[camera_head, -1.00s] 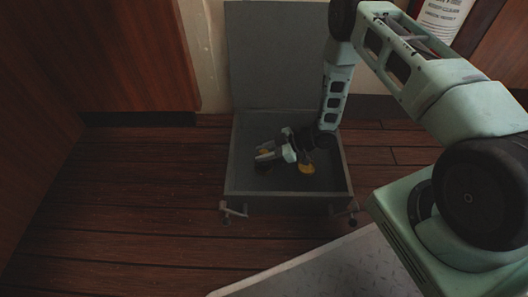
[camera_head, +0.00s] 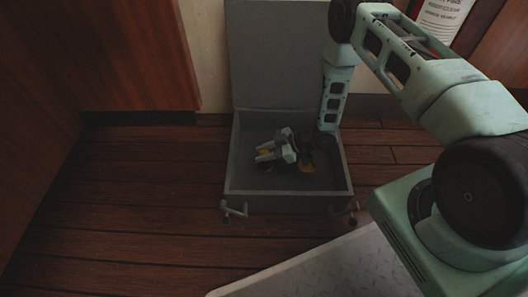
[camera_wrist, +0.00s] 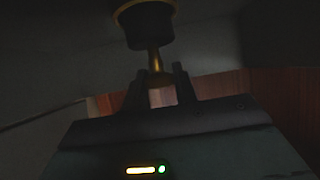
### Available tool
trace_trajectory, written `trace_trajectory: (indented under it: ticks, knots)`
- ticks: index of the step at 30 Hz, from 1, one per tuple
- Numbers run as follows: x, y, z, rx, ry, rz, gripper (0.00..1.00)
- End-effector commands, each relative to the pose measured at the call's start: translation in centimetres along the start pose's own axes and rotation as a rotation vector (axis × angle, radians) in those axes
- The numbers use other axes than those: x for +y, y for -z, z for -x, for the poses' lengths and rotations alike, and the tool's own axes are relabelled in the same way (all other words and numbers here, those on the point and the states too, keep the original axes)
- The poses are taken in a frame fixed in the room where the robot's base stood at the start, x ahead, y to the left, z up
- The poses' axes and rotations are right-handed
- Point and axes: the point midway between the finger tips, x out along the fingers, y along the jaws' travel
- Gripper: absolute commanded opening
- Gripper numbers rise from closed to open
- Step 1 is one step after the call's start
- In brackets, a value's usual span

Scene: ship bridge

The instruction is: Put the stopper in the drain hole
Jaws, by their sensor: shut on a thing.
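The stopper (camera_wrist: 145,26) is a black plug with a brass stem; in the wrist view, the stem stands between my gripper's fingertips (camera_wrist: 156,76). In the head view, my gripper (camera_head: 264,155) is low inside the open grey box, shut on the stem, with the dark plug beneath it. A brass rim (camera_wrist: 118,12) shows around the plug's far end in the wrist view. I cannot tell whether it is the drain's rim or how deep the plug sits.
The grey box (camera_head: 289,194) stands on dark planks, its lid (camera_head: 278,55) raised behind. Its walls surround my gripper closely. Two latches hang at the front. A wooden cabinet (camera_head: 110,55) is at left; open floor lies in front of it.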

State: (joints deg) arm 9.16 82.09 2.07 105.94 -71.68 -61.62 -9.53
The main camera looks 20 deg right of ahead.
Motion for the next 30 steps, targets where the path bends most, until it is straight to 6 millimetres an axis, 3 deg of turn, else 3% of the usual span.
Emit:
trace_trajectory:
  ticks: [9, 10, 11, 20, 30]
  knots:
    - [0.0, -0.6, -0.3, 0.001, 0.000, 0.000, 0.02]
    - [0.0, -0.5, -0.3, 0.001, 0.000, 0.000, 0.34]
    - [0.0, -0.5, -0.3, 0.001, 0.000, 0.000, 0.37]
    - [0.0, -0.5, -0.1, 0.000, 0.000, 0.000, 0.37]
    - [0.0, -0.3, 2.4, -0.001, -0.001, -0.001, 0.37]
